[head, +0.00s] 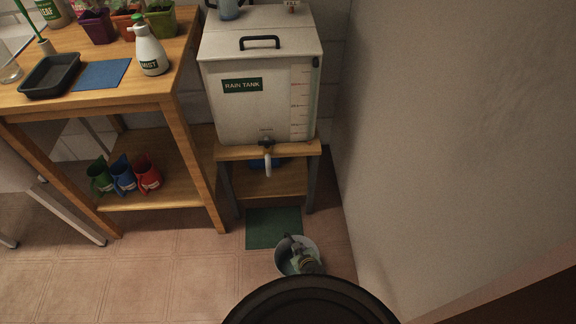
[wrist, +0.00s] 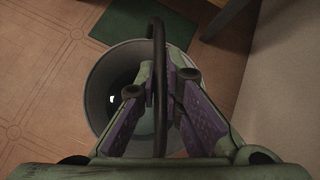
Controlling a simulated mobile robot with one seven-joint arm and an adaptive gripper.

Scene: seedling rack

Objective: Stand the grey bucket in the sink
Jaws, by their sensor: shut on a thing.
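The grey bucket (wrist: 100,90) is below my gripper in the wrist view, with its open mouth facing up and a dark inside. Its dark handle stands up across the mouth. My gripper (wrist: 161,88) is shut on this handle, with one finger on each side of it. In the head view the bucket (head: 284,262) shows low in the picture, just in front of the green mat, partly hidden by my gripper (head: 296,245) and arm. I cannot tell whether its base touches the floor. No sink can be made out for certain in either view.
A white rain tank (head: 250,110) with a tap stands on a wooden stand behind the green mat (head: 273,228). A wooden table (head: 100,105) at left holds a tray (head: 51,76), a spray bottle (head: 149,48) and pots. A wall (head: 430,130) closes the right side. Tiled floor at left is clear.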

